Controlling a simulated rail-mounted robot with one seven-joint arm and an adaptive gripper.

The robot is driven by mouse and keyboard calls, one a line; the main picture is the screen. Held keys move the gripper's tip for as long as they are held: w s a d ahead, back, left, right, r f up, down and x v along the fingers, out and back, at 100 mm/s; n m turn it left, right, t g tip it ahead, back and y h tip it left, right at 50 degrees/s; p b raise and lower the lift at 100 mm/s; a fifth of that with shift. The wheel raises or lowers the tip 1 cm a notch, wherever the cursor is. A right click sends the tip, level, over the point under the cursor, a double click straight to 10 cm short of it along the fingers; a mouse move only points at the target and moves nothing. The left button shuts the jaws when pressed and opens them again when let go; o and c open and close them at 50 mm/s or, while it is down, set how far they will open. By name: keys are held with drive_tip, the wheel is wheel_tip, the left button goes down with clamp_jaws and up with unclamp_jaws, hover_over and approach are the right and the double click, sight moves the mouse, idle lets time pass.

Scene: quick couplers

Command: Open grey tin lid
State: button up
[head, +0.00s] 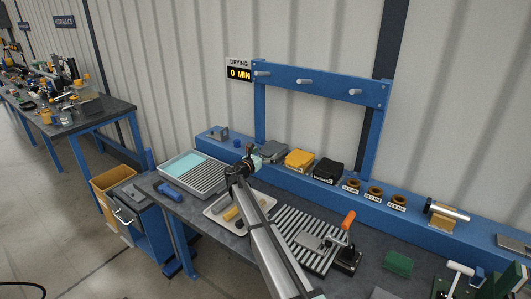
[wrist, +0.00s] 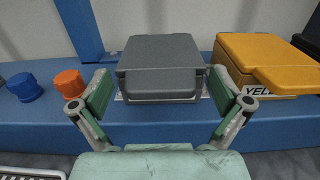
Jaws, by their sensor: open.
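The grey tin (wrist: 160,52) stands on the blue shelf straight ahead in the wrist view, its lid seemingly down. In the head view the grey tin (head: 274,149) is just beyond my gripper and partly hidden by it. My gripper (wrist: 158,84) is open, with its two green-padded fingers at either side of the tin's front. Nothing is held between them. I cannot tell whether either finger touches the tin. In the head view my gripper (head: 253,160) is at the shelf's front edge.
A yellow tin (wrist: 262,58) stands close on the right, and a black tin (head: 329,169) is beyond it. Blue (wrist: 24,87) and orange (wrist: 69,83) caps sit on the left. A blue frame (head: 322,84) with pegs rises behind. Trays (head: 205,173) lie on the bench below.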

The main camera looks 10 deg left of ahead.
drive_tip(key=shift+w, duration=0.1)
drive_tip(key=c, duration=1.6)
drive_tip(key=shift+r, duration=0.1)
drive_tip(key=shift+c, duration=0.3)
